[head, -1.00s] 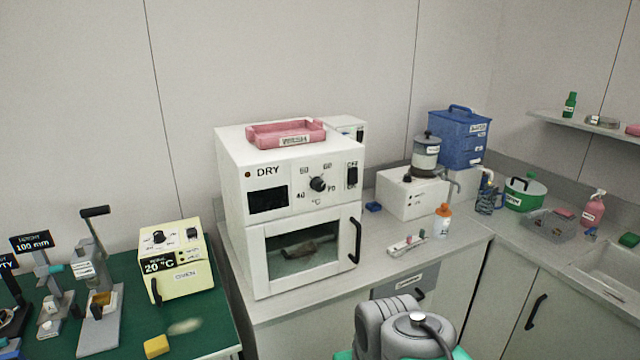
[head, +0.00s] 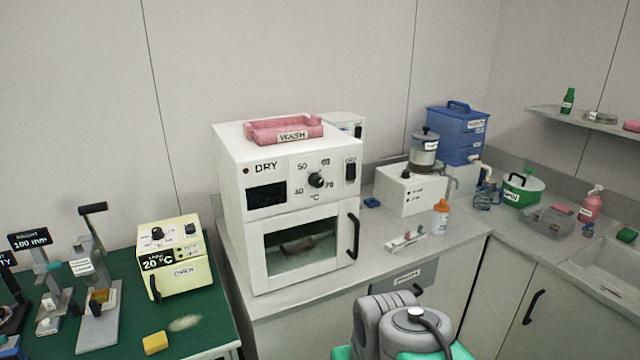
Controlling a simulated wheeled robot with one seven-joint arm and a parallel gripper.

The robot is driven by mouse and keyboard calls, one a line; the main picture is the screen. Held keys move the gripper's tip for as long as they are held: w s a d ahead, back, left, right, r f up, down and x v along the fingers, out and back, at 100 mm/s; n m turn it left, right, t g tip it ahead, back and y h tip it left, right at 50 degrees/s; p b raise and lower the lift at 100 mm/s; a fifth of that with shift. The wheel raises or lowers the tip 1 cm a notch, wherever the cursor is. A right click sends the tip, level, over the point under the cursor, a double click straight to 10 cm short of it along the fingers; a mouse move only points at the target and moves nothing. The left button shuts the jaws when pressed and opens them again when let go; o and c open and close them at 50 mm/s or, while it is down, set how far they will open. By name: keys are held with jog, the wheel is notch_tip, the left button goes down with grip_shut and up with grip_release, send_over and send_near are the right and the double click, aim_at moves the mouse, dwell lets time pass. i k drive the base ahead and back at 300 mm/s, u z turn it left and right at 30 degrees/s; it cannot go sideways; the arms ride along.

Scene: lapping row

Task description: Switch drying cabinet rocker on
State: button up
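The white drying cabinet (head: 232,215) marked DRY stands on the grey counter in the middle of the head view. Its black rocker (head: 350,169) is at the upper right of the front panel, right of the temperature dial (head: 316,180). Which way the rocker is tipped is too small to tell. The display (head: 266,198) is dark. The cabinet door with its black handle (head: 353,235) is shut, and a dark item shows behind its window. Part of my grey arm shows at the bottom, in front of the counter. My gripper is not in view.
A pink WASH tray (head: 284,131) lies on top of the cabinet. The cream oven (head: 180,275) stands on the green mat at left. Right of the cabinet are a white box unit (head: 408,194), an orange-capped bottle (head: 440,219) and a small rack (head: 407,241).

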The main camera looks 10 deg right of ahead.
aim_at(351, 168)
jog(key=z, duration=0.95)
jog(key=i, duration=0.6)
jog(key=u, duration=2)
